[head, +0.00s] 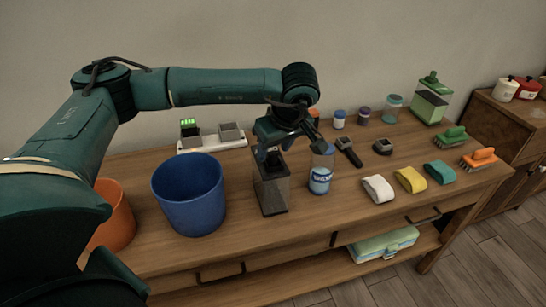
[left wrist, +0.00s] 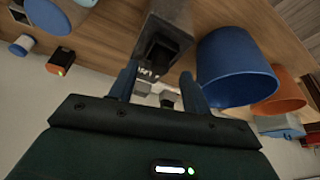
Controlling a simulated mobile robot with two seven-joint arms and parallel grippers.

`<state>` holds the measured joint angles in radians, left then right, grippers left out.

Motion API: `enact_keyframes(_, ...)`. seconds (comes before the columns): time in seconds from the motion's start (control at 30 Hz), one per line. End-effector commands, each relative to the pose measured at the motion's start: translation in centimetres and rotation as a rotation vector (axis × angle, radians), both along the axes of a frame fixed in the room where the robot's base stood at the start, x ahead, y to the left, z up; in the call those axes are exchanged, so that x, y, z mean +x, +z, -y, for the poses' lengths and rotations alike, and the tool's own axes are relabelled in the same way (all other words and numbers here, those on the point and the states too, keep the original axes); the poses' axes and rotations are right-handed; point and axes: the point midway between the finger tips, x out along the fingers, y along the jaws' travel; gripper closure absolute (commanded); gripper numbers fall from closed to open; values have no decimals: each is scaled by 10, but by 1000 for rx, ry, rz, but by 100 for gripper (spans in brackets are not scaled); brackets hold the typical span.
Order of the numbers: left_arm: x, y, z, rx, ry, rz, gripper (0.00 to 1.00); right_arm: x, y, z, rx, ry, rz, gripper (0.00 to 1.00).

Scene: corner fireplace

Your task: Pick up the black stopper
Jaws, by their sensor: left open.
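A grey rectangular canister (head: 271,195) stands on the wooden table with a dark top. In the left wrist view the canister (left wrist: 170,28) shows a black block at its top end, which looks like the black stopper (left wrist: 157,50). My left gripper (head: 268,155) is open, pointing down just above the canister. In the wrist view its two blue fingers (left wrist: 158,82) stand apart, with the stopper seen between and beyond them. I cannot tell whether they touch it. In the head view the gripper largely hides the stopper. My right gripper is not in view.
A blue bucket (head: 189,197) and an orange bucket (head: 113,215) stand left of the canister. A labelled jar (head: 320,172) is close on its right. A charger with blocks (head: 212,138) sits behind. Sponges (head: 410,179) and brushes (head: 478,158) lie farther right.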

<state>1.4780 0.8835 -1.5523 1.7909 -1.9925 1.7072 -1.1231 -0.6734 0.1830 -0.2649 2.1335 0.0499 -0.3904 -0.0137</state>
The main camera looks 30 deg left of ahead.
Motion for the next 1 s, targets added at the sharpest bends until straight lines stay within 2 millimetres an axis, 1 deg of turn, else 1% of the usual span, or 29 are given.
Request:
enact_keyframes(0.03, 1, -6, -2, 0, 0, -2, 52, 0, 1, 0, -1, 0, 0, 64)
enact_keyframes(0.1, 2, -11, -4, 1, -1, -1, 52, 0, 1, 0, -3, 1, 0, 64)
enact_keyframes(0.37, 3, -14, -4, 0, -1, 0, 52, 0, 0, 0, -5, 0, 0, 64)
enact_keyframes(0.9, 3, -13, -4, 0, -2, 0, 96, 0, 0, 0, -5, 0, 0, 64)
enact_keyframes(0.93, 3, -13, -4, 0, -2, 0, 98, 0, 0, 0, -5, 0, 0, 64)
enact_keyframes(1.0, 3, -13, -4, 0, -2, 0, 99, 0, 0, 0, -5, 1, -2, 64)
